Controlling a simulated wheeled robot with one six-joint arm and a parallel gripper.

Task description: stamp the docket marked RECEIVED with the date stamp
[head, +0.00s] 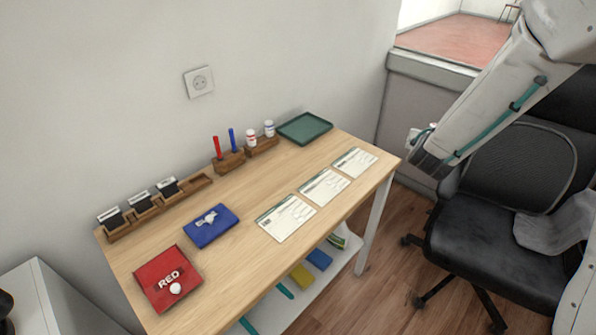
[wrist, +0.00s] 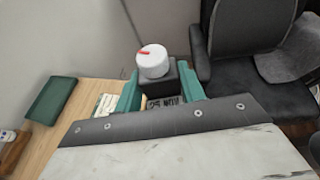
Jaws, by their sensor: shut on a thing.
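My gripper (wrist: 160,84) is shut on a black stamp (wrist: 184,77) with a white round knob (wrist: 152,62) bearing a red mark. Dark lettering shows on the stamp's near side, too small to read surely. In the head view my gripper (head: 424,146) is in the air beyond the table's right end, away from the dockets. Three white dockets lie in a row on the table: near (head: 285,218), middle (head: 323,187) and far (head: 354,162). Their headings are too small to read. A red pad marked RED (head: 166,278) and a blue pad (head: 211,225) lie at left.
A wooden rack (head: 150,208) along the wall holds three black-and-white stamps, with empty room at its right end. Pens, small bottles (head: 251,138) and a green tray (head: 304,128) stand along the back. A black office chair (head: 490,240) stands right of the table.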

